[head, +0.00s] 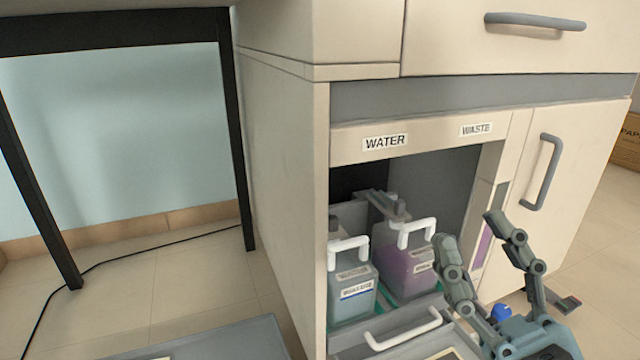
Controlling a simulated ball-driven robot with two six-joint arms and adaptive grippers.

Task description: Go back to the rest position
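My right gripper (466,229) is at the lower right, in front of the cabinet (285,170). Its two dark grey fingers are spread apart with nothing between them. One finger overlaps the edge of the purple container in the picture; whether it touches cannot be told. My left gripper is not in view.
The opening under the "WATER" label (385,142) and "WASTE" label (477,129) holds a bluish container (352,296) and a purple container (400,268), both white-handled. A white handle (402,333) is low in front. A black table frame (236,150) and cable (150,249) are left.

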